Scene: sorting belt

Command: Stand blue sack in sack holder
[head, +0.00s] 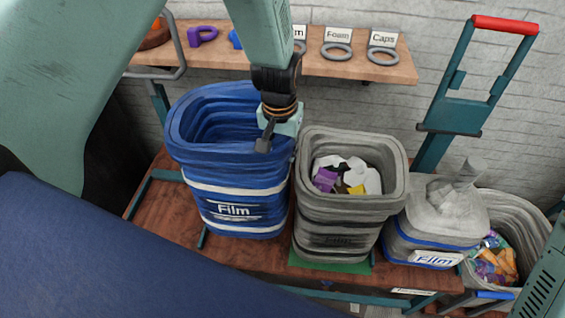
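The blue sack (240,190) stands upright and open-topped on a brown wooden deck (240,260), with white bands and a "Film" label on its front. My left gripper (268,138) points down at the sack's right rim. One dark finger shows over the opening; the other is hidden, so I cannot tell whether it grips the rim. Teal rails (140,198) run along the deck beside the sack; I cannot tell for certain which part is the sack holder. My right gripper is out of view.
A grey sack (348,220) with scraps stands close on the right. A tied grey-blue "Film" sack (435,225) and a grey bin (520,215) with colourful packaging follow. A red-handled teal frame (450,115) rises behind. A wooden shelf (325,65) with labelled rings hangs on the wall.

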